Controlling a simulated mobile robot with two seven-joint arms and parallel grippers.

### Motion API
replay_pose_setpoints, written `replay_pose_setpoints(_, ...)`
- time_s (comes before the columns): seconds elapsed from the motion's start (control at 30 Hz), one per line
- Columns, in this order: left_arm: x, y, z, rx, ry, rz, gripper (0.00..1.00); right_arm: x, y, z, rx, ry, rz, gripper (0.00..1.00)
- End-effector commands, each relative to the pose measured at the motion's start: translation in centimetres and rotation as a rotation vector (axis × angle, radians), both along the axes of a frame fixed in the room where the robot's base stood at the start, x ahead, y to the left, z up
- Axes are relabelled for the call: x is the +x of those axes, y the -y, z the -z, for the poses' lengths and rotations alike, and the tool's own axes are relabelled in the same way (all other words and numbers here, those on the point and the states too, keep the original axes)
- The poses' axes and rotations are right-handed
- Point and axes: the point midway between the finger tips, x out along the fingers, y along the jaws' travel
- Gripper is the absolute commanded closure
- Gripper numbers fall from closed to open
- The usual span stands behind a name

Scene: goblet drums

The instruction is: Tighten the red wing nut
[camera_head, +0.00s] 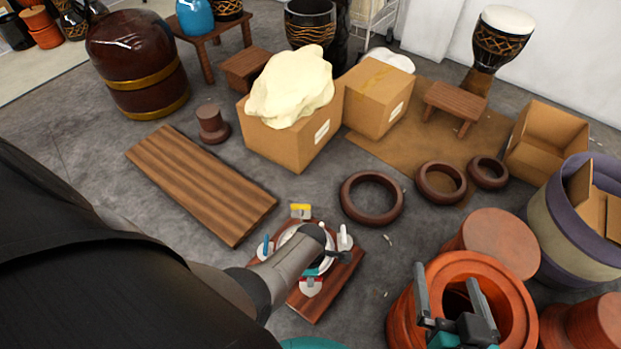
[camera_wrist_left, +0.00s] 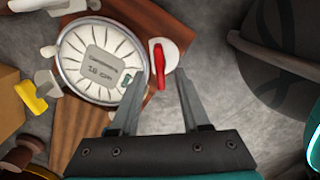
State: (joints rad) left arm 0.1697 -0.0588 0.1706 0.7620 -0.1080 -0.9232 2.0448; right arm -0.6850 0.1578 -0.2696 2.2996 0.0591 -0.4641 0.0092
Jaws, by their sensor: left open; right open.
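The red wing nut (camera_wrist_left: 158,65) shows in the left wrist view as a red bar on a pale round base, beside a white dial (camera_wrist_left: 100,62) with a small display. In the head view my left wrist hides part of the dial. My right gripper (camera_head: 446,274) is open and empty above an orange drum.
A yellow piece (camera_head: 301,210), a blue one (camera_head: 265,246) and a white one (camera_head: 345,238) sit around the dial. The orange drum (camera_head: 400,318) stands right of the board. A dark ring (camera_head: 346,205) and a wooden plank (camera_head: 200,185) lie beyond.

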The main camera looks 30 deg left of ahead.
Motion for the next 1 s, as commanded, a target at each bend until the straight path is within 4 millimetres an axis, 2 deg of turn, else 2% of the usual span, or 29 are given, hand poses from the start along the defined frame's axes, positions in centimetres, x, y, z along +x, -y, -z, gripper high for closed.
replay_pose_setpoints(0.5,0.0,0.0,1.9,0.0,0.0,0.0,0.54,-0.5,-1.9,-1.4,0.143,0.223,0.001,0.0)
replay_pose_setpoints(1.0,0.0,0.0,2.1,0.001,0.001,0.0,0.54,-0.7,-2.2,-2.0,0.17,0.265,0.004,0.0)
